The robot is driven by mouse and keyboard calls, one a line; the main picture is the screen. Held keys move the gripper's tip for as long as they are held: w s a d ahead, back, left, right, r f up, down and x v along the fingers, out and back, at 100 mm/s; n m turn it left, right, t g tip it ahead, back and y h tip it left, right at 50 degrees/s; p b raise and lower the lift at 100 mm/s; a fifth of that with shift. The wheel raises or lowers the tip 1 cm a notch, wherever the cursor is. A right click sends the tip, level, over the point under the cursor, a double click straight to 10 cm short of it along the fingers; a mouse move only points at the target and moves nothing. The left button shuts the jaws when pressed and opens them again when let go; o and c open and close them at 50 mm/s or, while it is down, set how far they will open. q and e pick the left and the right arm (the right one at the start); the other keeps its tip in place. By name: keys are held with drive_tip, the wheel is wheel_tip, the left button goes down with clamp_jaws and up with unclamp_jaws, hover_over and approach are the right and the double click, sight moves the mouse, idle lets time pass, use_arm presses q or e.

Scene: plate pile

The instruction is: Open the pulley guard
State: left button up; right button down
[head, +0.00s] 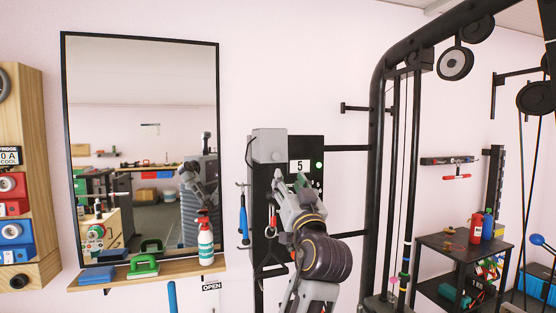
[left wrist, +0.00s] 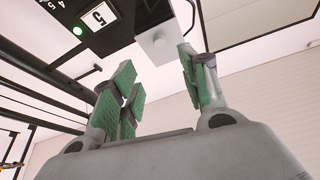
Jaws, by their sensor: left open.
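A light grey box-shaped cover (head: 269,145), which looks like the pulley guard, sits at the upper left of a black panel (head: 314,146) with a "5" label and a green light. It looks closed. The cover also shows in the left wrist view (left wrist: 161,45), beyond the fingers and between their tips. My left gripper (head: 288,184) is open and empty, just below and slightly right of the cover in the head view, apart from it. Its green-padded fingers also show in the left wrist view (left wrist: 158,75). My right gripper is not in view.
A black cable machine frame (head: 378,130) with pulleys stands at the right. A mirror (head: 140,140) hangs at the left above a wooden shelf (head: 180,271) with a spray bottle (head: 205,240). Blue-handled tool (head: 243,222) hangs beside the panel. Bare wall lies above the cover.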

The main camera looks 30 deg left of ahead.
sight(277, 156)
use_arm(q)
drive_tip(key=p+x, duration=0.3)
drive_tip(key=x, duration=0.9)
drive_tip(key=shift+r, duration=0.2)
drive_tip(key=shift+w+a+r, duration=0.2)
drive_tip(key=shift+w+a, duration=0.3)
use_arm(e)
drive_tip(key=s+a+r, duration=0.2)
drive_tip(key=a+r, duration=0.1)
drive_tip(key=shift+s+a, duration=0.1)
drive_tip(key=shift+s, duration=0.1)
use_arm(q)
drive_tip(key=shift+c, duration=0.2)
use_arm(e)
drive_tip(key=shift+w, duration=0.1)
